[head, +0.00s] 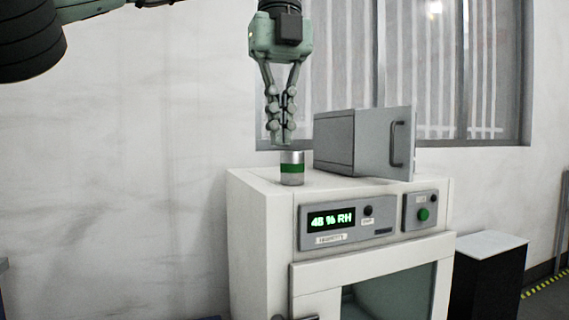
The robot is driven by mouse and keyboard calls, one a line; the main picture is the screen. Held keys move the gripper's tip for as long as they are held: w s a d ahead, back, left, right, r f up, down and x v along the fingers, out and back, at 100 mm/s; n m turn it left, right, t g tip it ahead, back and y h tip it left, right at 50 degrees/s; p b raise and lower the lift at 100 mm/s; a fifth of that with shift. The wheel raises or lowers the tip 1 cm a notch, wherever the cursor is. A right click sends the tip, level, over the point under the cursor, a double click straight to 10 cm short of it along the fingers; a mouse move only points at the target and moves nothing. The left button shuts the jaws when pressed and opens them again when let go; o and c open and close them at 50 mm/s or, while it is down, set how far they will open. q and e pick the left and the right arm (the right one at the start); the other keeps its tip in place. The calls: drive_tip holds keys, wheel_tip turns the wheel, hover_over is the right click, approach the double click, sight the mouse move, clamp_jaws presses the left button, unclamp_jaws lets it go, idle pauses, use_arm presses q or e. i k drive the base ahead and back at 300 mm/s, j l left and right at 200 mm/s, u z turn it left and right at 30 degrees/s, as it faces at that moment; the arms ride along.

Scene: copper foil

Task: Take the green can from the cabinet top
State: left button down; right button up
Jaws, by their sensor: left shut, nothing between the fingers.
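The green can (292,169) is a small silver cylinder with a green band. It stands upright on the cabinet top (260,181), near the front left part of it. My left gripper (281,141) points straight down just above the can, with its fingers together and nothing between them. The fingertips overlap the can's upper left edge in the picture; whether they touch it I cannot tell. My right gripper is out of view.
A grey metal box (350,142) with a handled front plate stands on the cabinet top right of the can, close to it. The cabinet front has a humidity display (331,220) and a glass door. A black pedestal (488,285) stands at the right.

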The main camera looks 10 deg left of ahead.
sight(292, 161)
drive_tip(key=i+j, duration=0.2)
drive_tip(key=i, duration=0.4)
drive_tip(key=i+j, duration=0.2)
drive_tip(key=i, duration=0.35)
